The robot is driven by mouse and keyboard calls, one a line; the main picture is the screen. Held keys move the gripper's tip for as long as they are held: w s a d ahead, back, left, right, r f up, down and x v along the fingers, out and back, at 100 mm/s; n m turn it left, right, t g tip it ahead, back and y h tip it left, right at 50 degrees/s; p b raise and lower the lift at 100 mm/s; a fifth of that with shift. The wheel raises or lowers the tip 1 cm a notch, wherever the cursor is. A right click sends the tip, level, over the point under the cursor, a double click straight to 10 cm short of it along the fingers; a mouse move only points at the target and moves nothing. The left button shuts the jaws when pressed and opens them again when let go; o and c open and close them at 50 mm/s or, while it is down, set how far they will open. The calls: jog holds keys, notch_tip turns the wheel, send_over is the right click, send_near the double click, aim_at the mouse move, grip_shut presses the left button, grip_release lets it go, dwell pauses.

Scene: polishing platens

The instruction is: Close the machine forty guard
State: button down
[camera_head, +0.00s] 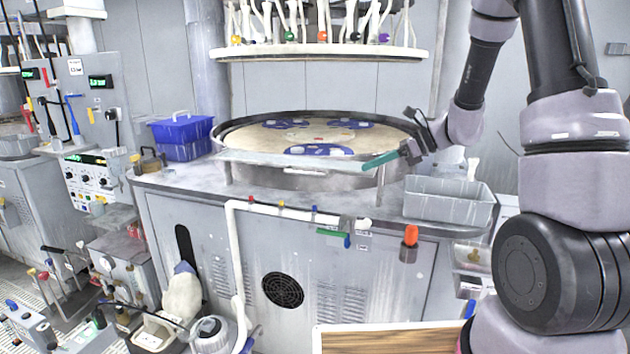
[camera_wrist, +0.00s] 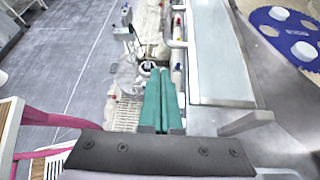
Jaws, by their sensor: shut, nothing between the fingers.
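The guard looks like a pale, translucent flat panel (camera_head: 270,159) along the front of the round polishing platen (camera_head: 228,128), above the bench top. In the wrist view the long panel (camera_wrist: 215,60) lies just right of my fingers, with a grey bracket (camera_wrist: 246,123) at its near end. My gripper (camera_head: 367,164), with teal fingers, is at the panel's right end in the head view. Its fingertips (camera_wrist: 165,75) are together and empty in the wrist view. I cannot tell whether they touch the panel. No machine number is readable.
Blue toothed carriers (camera_head: 320,150) lie on the platen. A white ring with hoses (camera_head: 320,53) hangs above. A blue basket (camera_head: 182,135) stands left, a grey bin (camera_head: 449,203) right. A white pipe and an orange-handled item (camera_head: 410,236) are on the cabinet front.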

jog(key=w+x, duration=0.1)
jog(key=x, duration=1)
jog(key=shift+f+m, duration=0.3)
jog(key=shift+m, duration=0.1)
jog(key=shift+w+r, duration=0.1)
jog(key=shift+r, duration=0.05)
